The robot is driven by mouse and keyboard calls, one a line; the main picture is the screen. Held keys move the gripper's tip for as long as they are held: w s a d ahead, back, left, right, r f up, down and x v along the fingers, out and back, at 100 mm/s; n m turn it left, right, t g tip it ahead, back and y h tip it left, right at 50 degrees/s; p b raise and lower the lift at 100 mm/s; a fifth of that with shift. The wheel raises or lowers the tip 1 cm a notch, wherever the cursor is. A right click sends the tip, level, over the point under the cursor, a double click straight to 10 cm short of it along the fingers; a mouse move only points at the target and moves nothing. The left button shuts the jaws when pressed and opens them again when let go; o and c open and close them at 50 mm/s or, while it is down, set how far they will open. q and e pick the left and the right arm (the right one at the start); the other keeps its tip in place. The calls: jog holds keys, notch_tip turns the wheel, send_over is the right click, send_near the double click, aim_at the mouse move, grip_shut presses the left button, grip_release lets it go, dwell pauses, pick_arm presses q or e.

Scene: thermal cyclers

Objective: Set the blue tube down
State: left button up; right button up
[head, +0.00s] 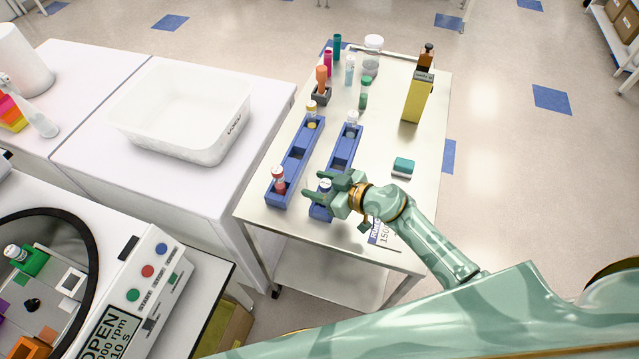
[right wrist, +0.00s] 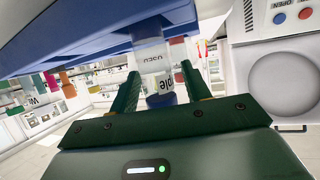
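The blue tube (head: 325,185) has a pale cap and is at the near end of the right-hand blue rack (head: 343,150). In the right wrist view the tube (right wrist: 153,62) shows a printed label and a blue part, and it reaches up to the blue rack (right wrist: 100,50). My right gripper (head: 322,187) has one finger on each side of the tube. In the right wrist view its fingers (right wrist: 160,85) look spread, with narrow gaps beside the tube. The tube's lower end is hidden. My left gripper is not in view.
A second blue rack (head: 296,160) stands to the left, with a red tube (head: 279,182) at its near end and a yellow one (head: 312,112) at its far end. A teal-and-white block (head: 403,167) lies right.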

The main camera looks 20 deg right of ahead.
jog(key=shift+r, duration=0.15)
jog(key=p+v, duration=0.3)
jog(key=v, duration=0.9)
jog(key=shift+p, duration=0.35)
